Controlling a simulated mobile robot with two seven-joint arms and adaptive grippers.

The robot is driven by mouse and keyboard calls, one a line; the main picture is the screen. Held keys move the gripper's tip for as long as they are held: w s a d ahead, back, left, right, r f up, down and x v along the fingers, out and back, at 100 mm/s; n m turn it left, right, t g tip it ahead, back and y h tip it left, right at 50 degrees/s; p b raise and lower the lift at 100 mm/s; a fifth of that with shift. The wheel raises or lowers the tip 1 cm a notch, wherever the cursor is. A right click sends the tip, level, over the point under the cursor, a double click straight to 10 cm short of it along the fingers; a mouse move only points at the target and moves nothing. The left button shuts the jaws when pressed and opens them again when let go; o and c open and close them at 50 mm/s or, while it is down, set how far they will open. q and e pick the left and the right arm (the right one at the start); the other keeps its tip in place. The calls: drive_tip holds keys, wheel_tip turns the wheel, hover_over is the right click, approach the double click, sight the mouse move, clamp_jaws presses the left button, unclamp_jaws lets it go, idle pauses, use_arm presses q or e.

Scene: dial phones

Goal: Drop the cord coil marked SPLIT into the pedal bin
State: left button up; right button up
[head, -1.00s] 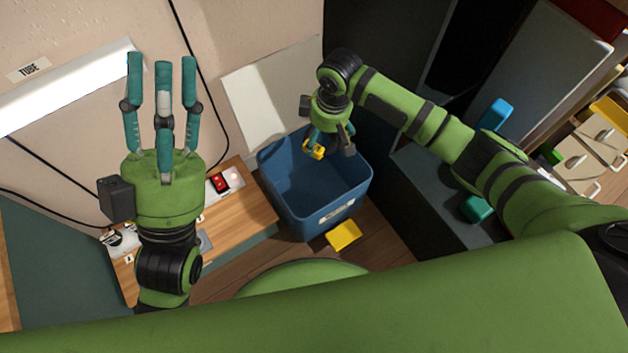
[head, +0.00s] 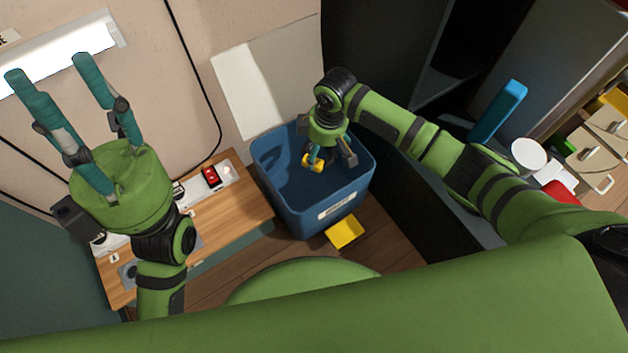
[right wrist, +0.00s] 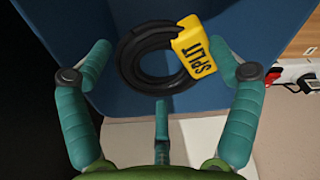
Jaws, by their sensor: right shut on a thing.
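The black cord coil (right wrist: 140,60) carries a yellow tag reading SPLIT (right wrist: 197,48) in the right wrist view. My right gripper (right wrist: 163,72) is shut on it, with fingers to either side. In the head view, my right gripper (head: 327,157) points down within the mouth of the blue pedal bin (head: 318,222), and the yellow tag (head: 313,162) shows at its fingers. The bin's pale lid (head: 268,78) stands raised behind it, and a yellow pedal (head: 345,231) sits at its foot. My left gripper (head: 78,82) is open and empty, fingers up, near the wall.
A wooden bench (head: 230,208) with a red switch (head: 211,176) stands left of the bin. A dark cabinet (head: 405,195) stands close on the right. Further right are a blue upright object (head: 498,110), a white round object (head: 528,154) and drawers (head: 590,160).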

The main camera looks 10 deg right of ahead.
drive_tip(key=o, duration=0.9)
wheel_tip(320, 180, up, 12)
drive_tip(key=d, duration=0.1)
drive_tip(key=shift+s, duration=0.45)
